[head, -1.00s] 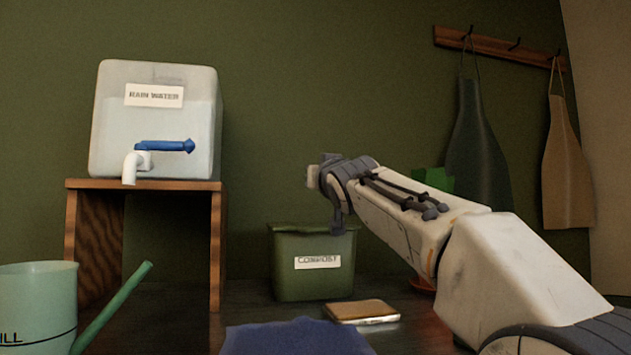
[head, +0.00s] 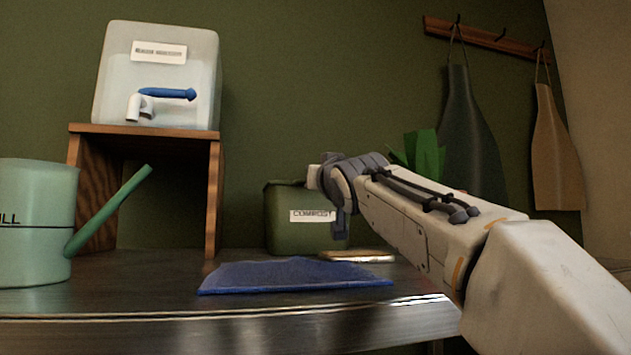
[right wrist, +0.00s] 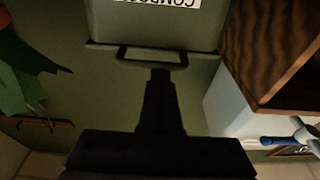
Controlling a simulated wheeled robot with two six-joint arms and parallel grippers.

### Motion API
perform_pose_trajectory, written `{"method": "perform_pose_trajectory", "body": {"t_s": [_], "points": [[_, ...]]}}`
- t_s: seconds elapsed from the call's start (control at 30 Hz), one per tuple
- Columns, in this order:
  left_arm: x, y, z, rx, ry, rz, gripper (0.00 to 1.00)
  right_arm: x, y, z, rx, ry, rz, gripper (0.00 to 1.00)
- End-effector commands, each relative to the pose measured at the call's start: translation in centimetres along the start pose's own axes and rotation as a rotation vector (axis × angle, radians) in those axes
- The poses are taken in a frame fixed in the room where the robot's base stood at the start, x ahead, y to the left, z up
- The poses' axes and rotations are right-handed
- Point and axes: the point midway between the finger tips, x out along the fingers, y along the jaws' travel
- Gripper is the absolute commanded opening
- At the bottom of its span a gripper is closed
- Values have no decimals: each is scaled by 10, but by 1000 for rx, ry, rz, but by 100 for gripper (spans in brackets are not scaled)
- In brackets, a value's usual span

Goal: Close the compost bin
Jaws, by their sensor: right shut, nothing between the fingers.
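The green compost bin (head: 285,220) stands at the back of the counter in the head view, its label facing me. My right arm covers its upper right part. In the right wrist view, which is upside down, the bin (right wrist: 150,22) is at the top, with a straight rim and a loop handle (right wrist: 152,54) along it. I cannot tell whether the lid is fully down. My right gripper (right wrist: 161,73) is shut and empty, its tips close to the handle; contact is unclear. My left gripper is not in view.
A blue cloth (head: 295,277) and a flat brown item (head: 357,256) lie before the bin. A green watering can (head: 35,225) and a wooden stand (head: 213,200) bearing the rain water tank (head: 155,75) are on the left. Aprons (head: 470,140) hang behind on the right.

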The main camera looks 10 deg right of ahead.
Motion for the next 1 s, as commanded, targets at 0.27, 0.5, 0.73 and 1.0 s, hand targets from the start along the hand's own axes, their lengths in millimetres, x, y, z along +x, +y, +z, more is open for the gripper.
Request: {"method": "perform_pose_trajectory", "body": {"t_s": [0.27,0.5,0.73,1.0], "points": [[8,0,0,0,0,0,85,3,0,22,0,-34,3,0],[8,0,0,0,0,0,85,4,0,23,0,-35,3,0],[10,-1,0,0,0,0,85,-3,-1,23,1,-32,2,0],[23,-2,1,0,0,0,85,-54,0,13,0,-8,0,0]]}}
